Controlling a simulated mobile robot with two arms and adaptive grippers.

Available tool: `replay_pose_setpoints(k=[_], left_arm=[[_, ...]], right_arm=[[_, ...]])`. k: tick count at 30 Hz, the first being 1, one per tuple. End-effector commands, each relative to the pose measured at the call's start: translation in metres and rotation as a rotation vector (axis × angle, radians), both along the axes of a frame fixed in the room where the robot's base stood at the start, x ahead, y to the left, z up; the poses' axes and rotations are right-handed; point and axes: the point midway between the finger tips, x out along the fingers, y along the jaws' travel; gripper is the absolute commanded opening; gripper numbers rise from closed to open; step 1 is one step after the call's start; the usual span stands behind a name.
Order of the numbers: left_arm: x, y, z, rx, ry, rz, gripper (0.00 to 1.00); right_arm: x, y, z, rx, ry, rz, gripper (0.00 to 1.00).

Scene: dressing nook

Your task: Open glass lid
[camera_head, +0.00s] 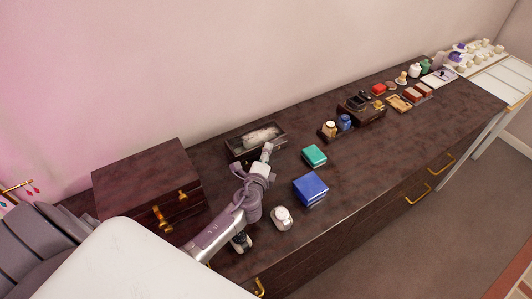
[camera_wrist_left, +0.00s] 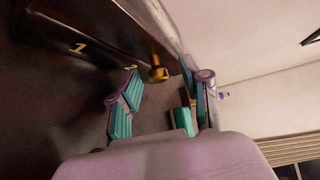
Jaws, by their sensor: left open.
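A low dark box with a glass lid (camera_head: 248,127) lies near the wall, left of the middle of the counter. Its lid looks shut, and a pale item shows through it. My left gripper (camera_head: 266,153) is at the near right edge of this box, open and empty; whether it touches the box cannot be told. In the left wrist view my two fingers (camera_wrist_left: 160,105) are spread apart, with a gold knob (camera_wrist_left: 158,72) on a dark box side beyond them. Part of the box front is hidden behind my gripper. My right gripper is not in view.
A closed dark chest (camera_head: 145,180) with gold clasps stands at left. A teal box (camera_head: 314,155), a blue box (camera_head: 310,188) and a white round item (camera_head: 281,217) lie right of my arm. A small rack with jars (camera_head: 336,128) stands farther right. The counter's front strip is mostly clear.

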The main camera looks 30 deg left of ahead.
Motion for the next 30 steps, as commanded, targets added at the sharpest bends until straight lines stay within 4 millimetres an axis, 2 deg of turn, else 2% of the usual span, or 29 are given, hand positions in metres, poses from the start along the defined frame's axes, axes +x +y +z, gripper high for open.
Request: replay_pose_setpoints(k=[8, 11, 17, 30], left_arm=[[0.0019, 0.0004, -0.0004, 0.0, 0.0, 0.0, 0.47], [0.0018, 0.0004, -0.0004, 0.0, 0.0, 0.0, 0.34], [0.0016, 0.0003, -0.0004, -0.001, 0.0, 0.0, 0.01], [0.0067, 0.0004, 0.0031, -0.009, 0.003, -0.001, 0.0]], right_arm=[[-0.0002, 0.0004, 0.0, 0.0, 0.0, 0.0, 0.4], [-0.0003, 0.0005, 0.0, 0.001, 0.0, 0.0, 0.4], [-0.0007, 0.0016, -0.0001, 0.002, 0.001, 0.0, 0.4], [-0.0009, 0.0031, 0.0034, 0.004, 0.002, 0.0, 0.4]])
